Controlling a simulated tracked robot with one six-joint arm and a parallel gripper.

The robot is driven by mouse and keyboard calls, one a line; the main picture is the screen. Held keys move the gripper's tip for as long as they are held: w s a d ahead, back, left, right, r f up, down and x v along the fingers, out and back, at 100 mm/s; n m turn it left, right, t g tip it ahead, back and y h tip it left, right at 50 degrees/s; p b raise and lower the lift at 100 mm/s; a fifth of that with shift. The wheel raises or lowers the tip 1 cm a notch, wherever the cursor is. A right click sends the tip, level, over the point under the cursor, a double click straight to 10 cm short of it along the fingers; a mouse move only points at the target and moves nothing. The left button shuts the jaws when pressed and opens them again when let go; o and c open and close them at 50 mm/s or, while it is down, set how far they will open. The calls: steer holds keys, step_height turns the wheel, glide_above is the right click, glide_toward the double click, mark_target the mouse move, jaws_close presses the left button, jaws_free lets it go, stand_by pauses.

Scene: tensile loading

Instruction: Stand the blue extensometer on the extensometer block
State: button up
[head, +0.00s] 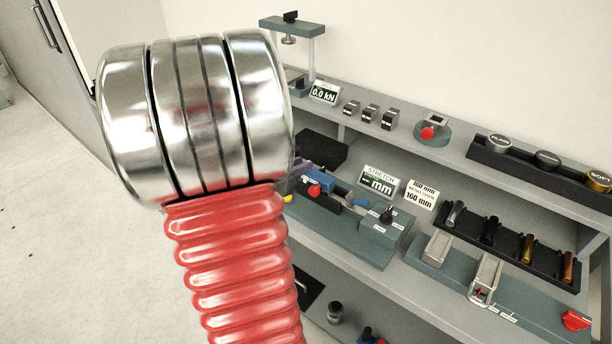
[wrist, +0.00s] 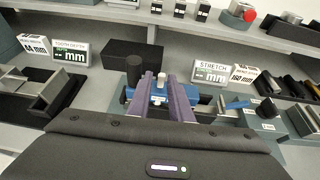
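The blue extensometer appears as a blue body with a pale peg (wrist: 161,80) in the wrist view, at the ends of my fingers. In the head view a blue part (head: 319,178) shows just right of my arm. My gripper (wrist: 158,88) has two purple-grey fingers set apart, with blue and pale parts between and beside them. Whether the fingers touch the extensometer is unclear. A black block (wrist: 132,55) stands behind it, perhaps the extensometer block; it also shows in the head view (head: 320,150). My arm hides part of this area in the head view.
A STRETCH display (head: 381,182) and a grey-green fixture (head: 350,225) with a black knob stand close by on the middle shelf. A black rack (head: 510,245) of specimens lies right. The upper shelf (head: 450,165) carries small metal blocks and a red button.

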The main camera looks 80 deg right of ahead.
steer(key=shift+x, duration=2.15)
steer(key=shift+c, duration=0.5)
jaws_close()
steer(key=shift+r, duration=0.1)
